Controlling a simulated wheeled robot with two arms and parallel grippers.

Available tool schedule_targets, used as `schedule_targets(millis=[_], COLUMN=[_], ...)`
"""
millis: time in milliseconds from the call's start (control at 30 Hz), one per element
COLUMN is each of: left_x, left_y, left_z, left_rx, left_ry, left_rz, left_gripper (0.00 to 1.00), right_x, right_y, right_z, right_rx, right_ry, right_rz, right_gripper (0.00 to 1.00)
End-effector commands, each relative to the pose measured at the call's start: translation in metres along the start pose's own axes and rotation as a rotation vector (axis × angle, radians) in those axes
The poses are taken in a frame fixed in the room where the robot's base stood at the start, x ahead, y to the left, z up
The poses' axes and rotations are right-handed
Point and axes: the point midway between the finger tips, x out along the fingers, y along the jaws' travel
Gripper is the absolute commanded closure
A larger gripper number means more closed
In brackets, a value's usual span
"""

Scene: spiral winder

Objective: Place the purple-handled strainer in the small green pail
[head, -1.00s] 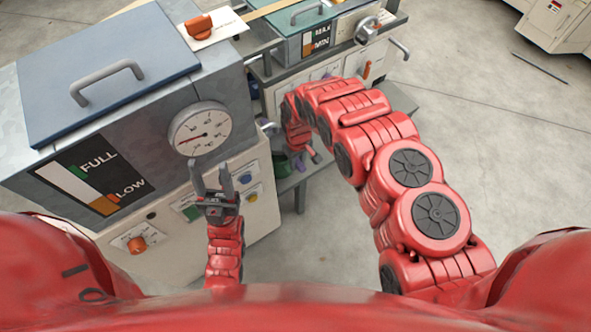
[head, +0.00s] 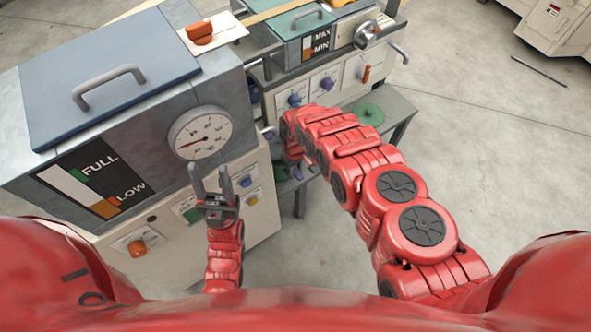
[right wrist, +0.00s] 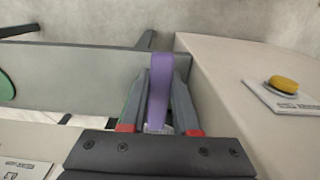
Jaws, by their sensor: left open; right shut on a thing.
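In the right wrist view, the purple handle (right wrist: 160,85) of the strainer stands between the fingers of my right gripper (right wrist: 162,98), which is shut on it. In the head view, a small purple patch (head: 297,173) shows beside my right wrist, low by the side table; the right fingers are mostly hidden. A dark green patch (head: 281,171) just left of it may be the small green pail, but too little shows to be sure. My left gripper (head: 210,170) is open and empty before the big machine's front.
The big grey machine (head: 110,80) with a gauge (head: 200,133) stands left, a second machine (head: 320,85) with knobs behind. The right wrist view shows a pale panel with a yellow knob (right wrist: 283,85) close right.

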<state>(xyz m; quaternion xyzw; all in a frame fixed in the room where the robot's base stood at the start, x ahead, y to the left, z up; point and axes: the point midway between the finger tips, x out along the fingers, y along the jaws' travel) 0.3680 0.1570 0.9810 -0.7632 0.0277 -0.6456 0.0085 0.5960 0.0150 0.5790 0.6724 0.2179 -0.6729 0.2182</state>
Motion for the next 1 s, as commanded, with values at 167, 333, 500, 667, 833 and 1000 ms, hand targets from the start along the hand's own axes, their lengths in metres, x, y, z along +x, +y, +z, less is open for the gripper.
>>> schedule_targets(millis=[167,333,500,667,833,1000], left_x=[-0.005,-0.006,-0.006,-0.006,-0.004,0.004], left_y=[0.000,0.000,0.000,0.000,0.000,0.000], left_z=[0.001,0.001,0.001,0.001,0.001,-0.001], left_rx=[0.000,0.000,0.000,0.000,0.000,0.000], left_ry=[0.000,0.000,0.000,0.000,0.000,0.000], left_rz=[0.000,0.000,0.000,0.000,0.000,0.000], left_gripper=[0.50,0.50,0.50,0.50,0.50,0.50], right_x=[0.007,0.009,0.008,0.008,0.007,-0.009], right_y=[0.000,0.000,0.000,0.000,0.000,0.000], right_z=[0.000,0.000,0.000,0.000,0.000,-0.002], right_rx=[0.000,0.000,0.000,0.000,0.000,-0.001], right_ry=[-0.001,-0.001,0.000,0.000,0.000,0.003], right_rz=[0.000,0.000,0.000,0.000,0.000,0.001], right_gripper=[1.00,1.00,0.46,0.41,0.41,0.41])
